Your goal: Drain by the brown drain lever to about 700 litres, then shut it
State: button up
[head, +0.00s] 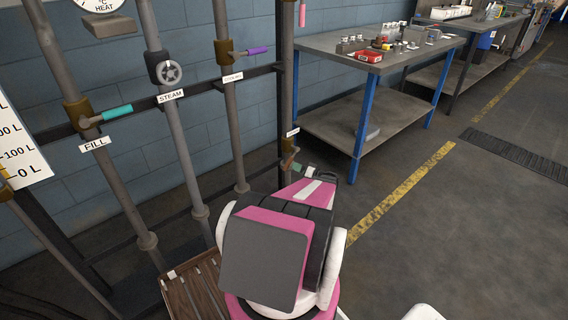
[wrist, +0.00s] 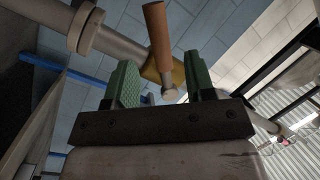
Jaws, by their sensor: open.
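The brown drain lever (wrist: 157,35) shows in the wrist view, with a brown grip, a grey metal stem and a brass valve body (wrist: 178,72) behind it. My gripper (wrist: 161,75) is open, with its green fingers apart on either side of the lever's lower part. I see no clear grip on it, and contact cannot be told. In the head view the drain lever (head: 289,160) is small, just beyond my gripper (head: 301,168), which my pink and white arm largely hides. The litre scale (head: 20,150) is cut off at the left edge; its level cannot be read.
Teal FILL (head: 115,112) and purple cooling (head: 256,51) levers and a STEAM handwheel (head: 169,72) sit on pipes to the left. A workbench (head: 330,48) with small items stands behind. A slatted wooden stand (head: 196,283) is low in front. Floor at right is clear.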

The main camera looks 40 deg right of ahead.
aim_at(290, 160)
jog(key=x, duration=0.8)
grip_shut()
